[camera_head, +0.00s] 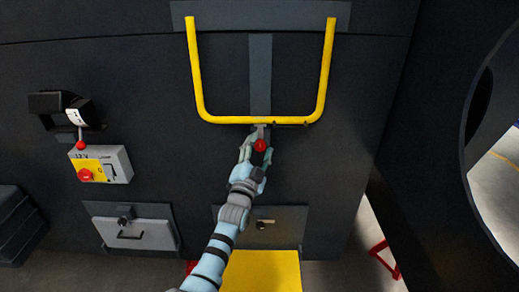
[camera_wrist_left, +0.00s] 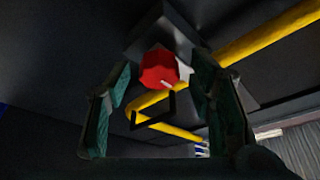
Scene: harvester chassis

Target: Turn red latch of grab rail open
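The yellow grab rail (camera_head: 262,120) is a U shape on the dark chassis wall, with its crossbar at the bottom. The red latch (camera_head: 260,146) shows as a round red knob just below the middle of the crossbar. My left gripper (camera_head: 256,150) reaches up from below to this knob. In the left wrist view, the red latch (camera_wrist_left: 159,68) lies between the two spread green fingers, with gaps on both sides. The gripper is open, and I see no clear contact. The yellow rail (camera_wrist_left: 265,38) runs behind the fingers. My right gripper is not in view.
At left are a black lever unit with a red ball (camera_head: 80,145) and a switch box (camera_head: 101,164) with a red knob. Below are a grey hatch (camera_head: 137,234), another latched panel (camera_head: 285,222) and a yellow step (camera_head: 262,272). A large dark round opening stands at right.

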